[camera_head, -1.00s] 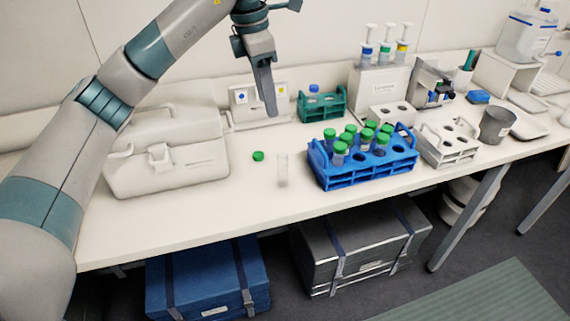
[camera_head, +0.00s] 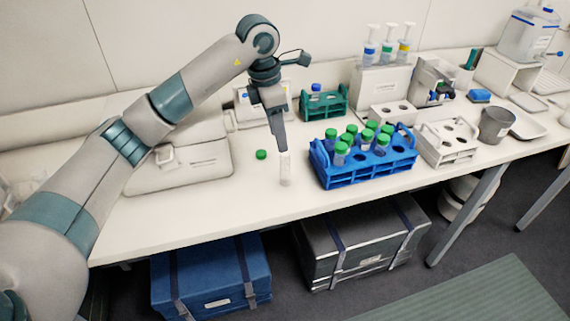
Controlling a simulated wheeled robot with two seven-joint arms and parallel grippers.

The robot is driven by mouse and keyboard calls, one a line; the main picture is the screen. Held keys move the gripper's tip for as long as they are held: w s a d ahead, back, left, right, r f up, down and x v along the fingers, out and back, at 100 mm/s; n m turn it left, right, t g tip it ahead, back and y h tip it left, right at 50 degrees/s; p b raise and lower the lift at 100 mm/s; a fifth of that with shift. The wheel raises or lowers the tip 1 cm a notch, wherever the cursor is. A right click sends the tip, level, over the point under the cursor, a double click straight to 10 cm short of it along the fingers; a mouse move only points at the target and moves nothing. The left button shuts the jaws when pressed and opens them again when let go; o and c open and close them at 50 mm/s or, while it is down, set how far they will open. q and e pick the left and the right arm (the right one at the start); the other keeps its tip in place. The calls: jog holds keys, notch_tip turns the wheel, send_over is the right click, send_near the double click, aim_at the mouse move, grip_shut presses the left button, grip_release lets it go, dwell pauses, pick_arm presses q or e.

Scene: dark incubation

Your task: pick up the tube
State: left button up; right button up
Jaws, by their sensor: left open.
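An uncapped clear tube (camera_head: 285,170) stands upright on the white bench, left of the blue rack. A loose green cap (camera_head: 261,155) lies on the bench to its left. My left gripper (camera_head: 281,146) points down with its fingertips at the top of the tube. It is open; whether the fingers touch the tube cannot be told from this angle. Several green-capped tubes (camera_head: 341,150) stand in the blue rack (camera_head: 368,171). My right gripper is not in view.
A green rack (camera_head: 324,105) with a blue-capped tube stands behind. A white rack (camera_head: 447,149) and a grey cup (camera_head: 494,125) stand to the right. A white case (camera_head: 185,165) is partly hidden behind my left arm. The bench front near the tube is clear.

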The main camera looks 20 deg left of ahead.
aim_at(285, 154)
pick_arm(q)
jog(key=shift+w+d+f, duration=0.15)
jog(key=shift+f, duration=1.15)
jog(key=shift+p, duration=0.4)
jog(key=shift+w+d+f+p, duration=0.1)
jog(key=shift+d+f+p, duration=0.15)
jog(key=shift+f+p, duration=0.35)
jog(key=f+p, duration=0.1)
jog(key=f, duration=0.1)
jog(key=shift+w+d+f+p, duration=0.2)
jog(key=shift+d+f+p, duration=0.15)
jog(key=shift+f, duration=0.55)
grip_shut()
